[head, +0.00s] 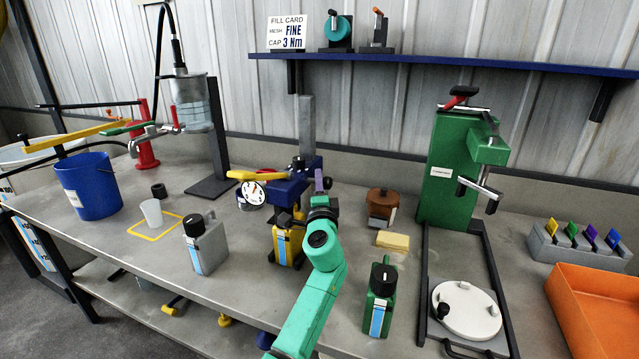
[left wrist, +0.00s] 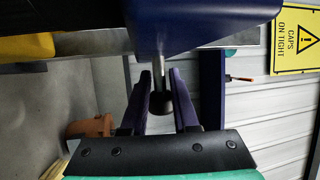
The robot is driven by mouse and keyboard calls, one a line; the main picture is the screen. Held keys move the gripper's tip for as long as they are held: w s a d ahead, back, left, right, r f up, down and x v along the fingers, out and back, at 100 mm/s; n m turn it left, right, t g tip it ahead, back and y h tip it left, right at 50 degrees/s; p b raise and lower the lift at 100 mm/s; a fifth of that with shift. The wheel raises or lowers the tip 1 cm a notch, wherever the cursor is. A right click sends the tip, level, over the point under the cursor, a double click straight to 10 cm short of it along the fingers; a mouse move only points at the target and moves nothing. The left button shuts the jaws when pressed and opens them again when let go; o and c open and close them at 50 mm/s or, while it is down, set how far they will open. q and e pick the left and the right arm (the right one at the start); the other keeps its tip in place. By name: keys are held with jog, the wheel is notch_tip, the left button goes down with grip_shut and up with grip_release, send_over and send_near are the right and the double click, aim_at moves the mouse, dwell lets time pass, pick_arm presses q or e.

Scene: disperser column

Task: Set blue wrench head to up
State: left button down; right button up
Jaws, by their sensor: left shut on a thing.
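The blue wrench head (head: 287,191) is on the grey post (head: 306,125) at mid-bench, with a yellow handle (head: 258,174) and a white dial (head: 251,193) to its left. A blue body, apparently this head, fills the top of the left wrist view (left wrist: 200,22). My left gripper (head: 322,188) is at the head's right side. In the left wrist view its two dark fingers (left wrist: 161,92) are on either side of a small dark knob (left wrist: 159,104) below the blue body, and it is shut on this knob. In the head view the grip is partly hidden. My right gripper is not in view.
A yellow bottle (head: 289,246) stands under the head. A grey bottle (head: 206,245) is left, a green bottle (head: 379,303) right of my arm. A brown pot (head: 381,206) and yellow sponge (head: 393,241) lie right of the gripper, before the green press (head: 447,180).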

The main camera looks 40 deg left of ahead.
pick_arm(q)
jog(key=shift+w+d, duration=0.15)
jog(key=shift+d, duration=0.1)
